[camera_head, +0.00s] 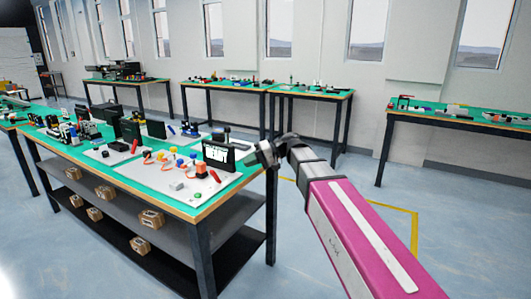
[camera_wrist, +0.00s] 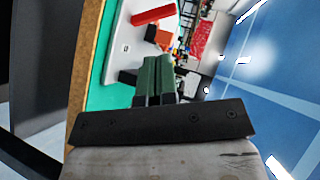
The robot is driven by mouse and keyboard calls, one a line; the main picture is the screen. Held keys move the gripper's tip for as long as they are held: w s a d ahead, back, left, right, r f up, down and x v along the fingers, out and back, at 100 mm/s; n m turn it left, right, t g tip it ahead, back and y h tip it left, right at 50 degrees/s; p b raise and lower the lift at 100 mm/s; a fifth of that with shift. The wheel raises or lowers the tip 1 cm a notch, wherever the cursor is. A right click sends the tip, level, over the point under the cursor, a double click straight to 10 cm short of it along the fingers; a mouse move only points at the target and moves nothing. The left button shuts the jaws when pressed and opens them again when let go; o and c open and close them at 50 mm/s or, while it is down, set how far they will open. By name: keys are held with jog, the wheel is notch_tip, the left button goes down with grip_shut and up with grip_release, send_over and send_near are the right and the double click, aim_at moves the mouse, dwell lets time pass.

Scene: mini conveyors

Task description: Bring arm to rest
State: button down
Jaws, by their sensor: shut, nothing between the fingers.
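My arm reaches in from the lower right of the head view, with a magenta link. My gripper (camera_head: 264,152) is at its end, beside the near right corner of the green-topped workbench (camera_head: 208,206) and close to the black display box (camera_head: 218,156). In the wrist view the two dark green fingers of my gripper (camera_wrist: 158,72) lie side by side, shut, with nothing seen between them. Beyond the fingertips, a red piece (camera_wrist: 153,15) lies on a white board (camera_wrist: 125,48).
The workbench carries small coloured parts, and its lower shelf holds several brown boxes (camera_head: 151,219). More green-topped tables stand along the back wall, and another table (camera_head: 455,121) is at the right. The blue-grey floor right of the workbench is open, with a yellow line (camera_head: 413,232).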

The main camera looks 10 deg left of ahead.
jog(key=d+f+m+t+h, duration=0.3)
jog(key=d+f+h, duration=0.1)
jog(key=d+f, duration=0.75)
jog(key=s+d+f+m+h, duration=0.2)
jog(key=s+d+f+h, duration=0.2)
jog(key=d+f, duration=0.6)
jog(key=s+d+f+m+t+h, duration=0.1)
jog(key=s+d+f+h, duration=0.4)
jog(key=d+f, duration=0.6)
jog(key=d, duration=0.5)
jog(key=shift+s+m, duration=0.25)
jog(key=shift+m, duration=0.15)
